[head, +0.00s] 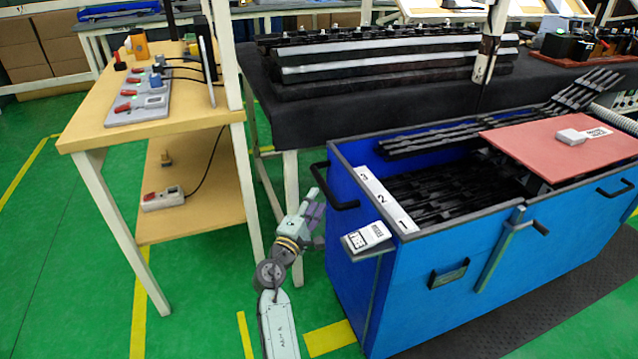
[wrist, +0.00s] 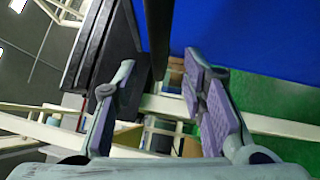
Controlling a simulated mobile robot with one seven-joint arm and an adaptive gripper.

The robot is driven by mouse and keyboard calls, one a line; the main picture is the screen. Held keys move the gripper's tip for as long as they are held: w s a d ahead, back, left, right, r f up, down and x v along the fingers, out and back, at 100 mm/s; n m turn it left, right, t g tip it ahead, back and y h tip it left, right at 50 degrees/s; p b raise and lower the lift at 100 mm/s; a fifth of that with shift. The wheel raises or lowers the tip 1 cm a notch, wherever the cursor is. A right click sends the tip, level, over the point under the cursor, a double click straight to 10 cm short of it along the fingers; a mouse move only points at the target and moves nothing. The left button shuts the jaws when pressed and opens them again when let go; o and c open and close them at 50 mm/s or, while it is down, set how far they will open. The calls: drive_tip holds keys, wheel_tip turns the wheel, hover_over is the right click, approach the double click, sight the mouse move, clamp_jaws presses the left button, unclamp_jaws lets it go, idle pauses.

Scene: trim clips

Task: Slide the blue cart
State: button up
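The blue cart (head: 415,290) stands on the floor at the right in the head view, with a black bar handle (head: 329,186) on its left end. My gripper (head: 314,201) is just below and left of this handle, beside the cart's end. In the wrist view the purple-padded fingers of my gripper (wrist: 158,72) are spread apart. A dark bar, seemingly the handle (wrist: 158,30), comes down from the top toward the gap between the fingertips. The blue wall of the cart (wrist: 220,30) is behind it. Whether the fingers touch the bar cannot be told.
A wooden workbench (head: 85,130) stands left of my arm. A black-covered table (head: 310,120) stands behind the cart, its pale leg near my gripper. The cart carries black clip strips (head: 450,195) and a red board (head: 560,150). Green floor is open at the left.

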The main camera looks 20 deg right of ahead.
sight(323, 186)
drive_tip(key=p+x, duration=0.1)
drive_tip(key=x, duration=0.6)
drive_tip(key=shift+w, duration=0.1)
drive_tip(key=shift+a, duration=0.1)
drive_tip(key=shift+c, duration=0.5)
clamp_jaws()
